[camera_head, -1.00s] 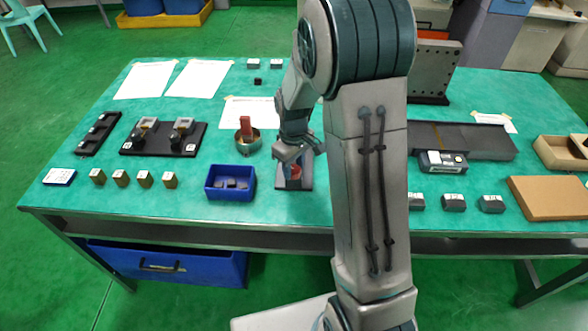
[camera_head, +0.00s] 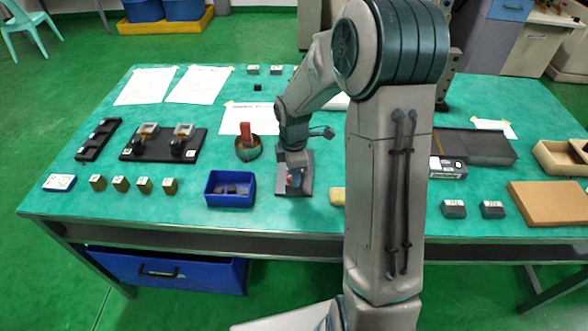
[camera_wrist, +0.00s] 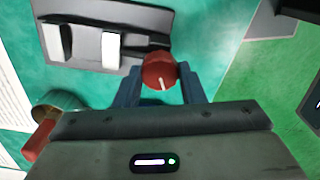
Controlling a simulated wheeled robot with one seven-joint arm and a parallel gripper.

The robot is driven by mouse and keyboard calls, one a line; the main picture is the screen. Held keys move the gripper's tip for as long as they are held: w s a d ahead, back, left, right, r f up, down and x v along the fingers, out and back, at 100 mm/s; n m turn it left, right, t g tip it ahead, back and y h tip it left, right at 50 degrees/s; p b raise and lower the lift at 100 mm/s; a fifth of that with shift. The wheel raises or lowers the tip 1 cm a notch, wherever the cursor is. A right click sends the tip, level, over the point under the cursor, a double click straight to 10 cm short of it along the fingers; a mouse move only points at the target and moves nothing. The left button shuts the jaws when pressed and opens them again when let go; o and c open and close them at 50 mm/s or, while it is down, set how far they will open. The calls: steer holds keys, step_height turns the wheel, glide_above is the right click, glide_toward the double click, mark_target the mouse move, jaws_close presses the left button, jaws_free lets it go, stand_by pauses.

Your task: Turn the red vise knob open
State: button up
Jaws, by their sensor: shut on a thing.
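The red vise knob (camera_wrist: 158,68), round with a white mark line on it, sits between the two fingers of my gripper (camera_wrist: 159,84) in the wrist view. My gripper is shut on it. The knob is at the end of the dark vise (camera_wrist: 72,38), which has two pale jaws with a gap between them. In the head view the vise (camera_head: 306,165) lies near the table's front middle. My gripper (camera_head: 294,177) reaches down over it and hides most of the knob there.
A blue bin (camera_head: 230,203) with dark pieces stands left of the vise. A round bowl (camera_head: 249,155) holding a red-handled thing is behind it. A yellowish block (camera_head: 337,196) lies to the right, partly behind my arm. Green table surface shows between them.

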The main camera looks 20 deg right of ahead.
steer(key=n+p, duration=0.1)
steer(key=n, duration=0.1)
steer(key=n+p, duration=0.1)
steer(key=n, duration=0.1)
steer(key=n+p, duration=0.2)
steer(key=shift+r, duration=0.25)
steer(key=n+p, duration=0.3)
steer(key=n, duration=0.1)
steer(key=shift+n, duration=0.3)
steer(key=shift+f+n+p, duration=0.15)
steer(key=shift+n+p, duration=0.85)
steer(key=shift+n, duration=0.1)
steer(key=shift+f, duration=0.1)
steer(key=o, duration=1)
step_height(320, 180, up, 14)
steer(key=shift+f, duration=0.1)
